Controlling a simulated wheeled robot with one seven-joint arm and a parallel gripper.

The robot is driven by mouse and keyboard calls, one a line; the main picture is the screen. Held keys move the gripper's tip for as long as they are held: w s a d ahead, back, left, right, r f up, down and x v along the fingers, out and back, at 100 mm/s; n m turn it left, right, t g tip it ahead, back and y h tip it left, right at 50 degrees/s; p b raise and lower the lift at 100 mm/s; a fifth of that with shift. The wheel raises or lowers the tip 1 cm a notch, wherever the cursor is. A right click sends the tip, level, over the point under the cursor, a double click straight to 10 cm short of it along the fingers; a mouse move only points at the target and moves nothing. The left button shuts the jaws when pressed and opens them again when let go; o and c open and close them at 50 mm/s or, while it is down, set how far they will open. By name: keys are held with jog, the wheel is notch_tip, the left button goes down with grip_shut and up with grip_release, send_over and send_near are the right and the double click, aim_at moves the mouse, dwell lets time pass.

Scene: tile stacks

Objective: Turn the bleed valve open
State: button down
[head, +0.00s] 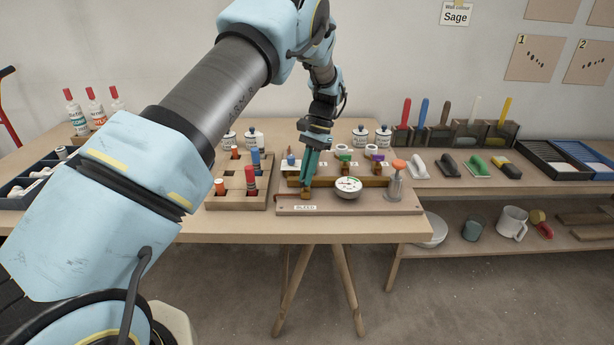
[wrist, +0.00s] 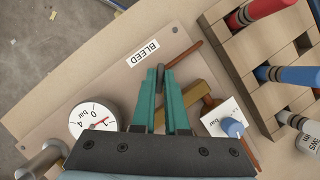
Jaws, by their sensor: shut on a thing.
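My gripper (head: 308,178) points down at the front left of the wooden valve board, just behind the BLEED label (head: 306,207). In the wrist view its teal fingers (wrist: 160,72) are close together, shut at the bleed valve. A thin red-brown bar (wrist: 186,53), seemingly the valve's handle, sticks out beside the fingertips, away from the gauge. The fingers hide the middle of the valve, so its exact angle is unclear. A little brass (head: 306,193) shows below the fingertips in the head view. The round white pressure gauge (head: 348,187) stands right of the gripper; its red needle shows in the wrist view (wrist: 96,122).
A brass pipe (head: 373,181) with coloured valve knobs runs behind the gauge. A wooden peg block (head: 240,198) with red, blue and orange pegs stands close on the left. Lidded white jars (head: 382,137) stand behind.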

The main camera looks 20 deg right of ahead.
jog(key=n+g+h, duration=0.1)
jog(key=n, duration=0.2)
jog(key=shift+w+n, duration=0.1)
jog(key=shift+n, duration=0.2)
jog(key=n+g+h, duration=0.1)
jog(key=n, duration=0.3)
jog(key=shift+a+b, duration=0.1)
jog(key=shift+b, duration=0.3)
jog(key=shift+w+n, duration=0.1)
jog(key=shift+n, duration=0.2)
jog(key=c, duration=0.9)
grip_release()
jog(key=shift+c, duration=0.2)
jog(key=b+v, duration=0.2)
jog(key=v, duration=0.8)
jog(key=shift+w+r+b, duration=0.15)
jog(key=shift+r+b, duration=0.2)
jog(key=shift+r, duration=0.05)
jog(key=shift+a, duration=0.15)
